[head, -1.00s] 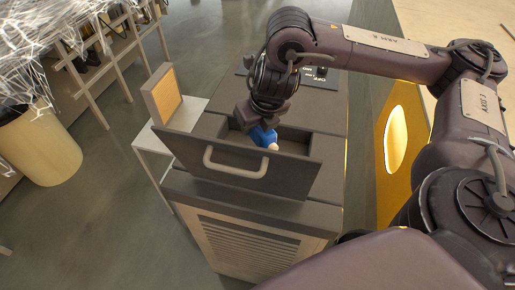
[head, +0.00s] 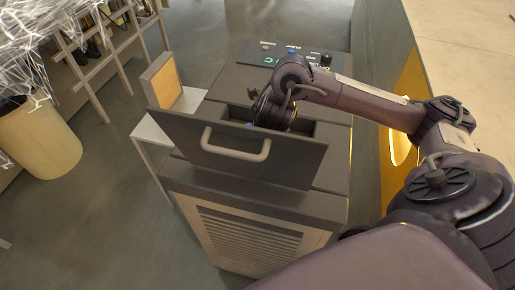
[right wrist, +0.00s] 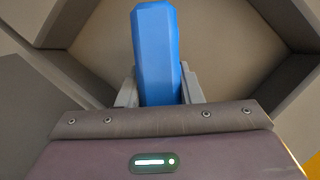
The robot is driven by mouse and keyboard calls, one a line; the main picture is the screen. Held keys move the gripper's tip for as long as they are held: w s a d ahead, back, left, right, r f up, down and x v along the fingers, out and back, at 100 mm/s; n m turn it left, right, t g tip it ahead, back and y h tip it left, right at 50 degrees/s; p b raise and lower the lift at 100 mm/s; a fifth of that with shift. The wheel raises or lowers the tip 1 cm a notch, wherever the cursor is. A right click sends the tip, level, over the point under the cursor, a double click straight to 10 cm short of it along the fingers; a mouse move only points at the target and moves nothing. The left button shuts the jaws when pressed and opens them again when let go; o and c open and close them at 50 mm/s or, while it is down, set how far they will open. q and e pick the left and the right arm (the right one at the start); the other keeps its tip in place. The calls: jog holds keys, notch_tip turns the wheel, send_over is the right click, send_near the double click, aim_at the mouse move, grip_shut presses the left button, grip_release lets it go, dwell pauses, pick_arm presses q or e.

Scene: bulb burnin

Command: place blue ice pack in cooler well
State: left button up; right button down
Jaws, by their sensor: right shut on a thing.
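The blue ice pack (right wrist: 156,50) is an angular blue block clamped between the two grey fingers of my right gripper (right wrist: 160,92) in the right wrist view. In the head view my right gripper (head: 270,112) is lowered into the cooler well (head: 303,127), behind the raised front panel with the handle. Only a sliver of blue shows beside it there. The fingertips and the lower part of the pack are hidden by the panel. Whether the pack touches the well floor I cannot tell. My left gripper is out of view.
The cooler's front panel (head: 290,163) carries a grey handle (head: 236,151). A control panel (head: 268,50) with buttons lies behind the well. A small side shelf (head: 150,130) holds an upright tan-faced block (head: 165,84). A tan bin (head: 38,140) stands far left.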

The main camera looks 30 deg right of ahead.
notch_tip(320, 180, down, 3)
jog(key=shift+r+b, duration=0.15)
jog(key=shift+b, duration=0.2)
jog(key=shift+f, duration=1.55)
jog(key=c, duration=1)
grip_release()
jog(key=shift+f, duration=0.1)
jog(key=v, duration=0.3)
jog(key=p+v, duration=0.4)
jog(key=v, duration=0.4)
jog(key=shift+r, duration=0.3)
jog(key=shift+s+r, duration=0.25)
jog(key=shift+s, duration=0.05)
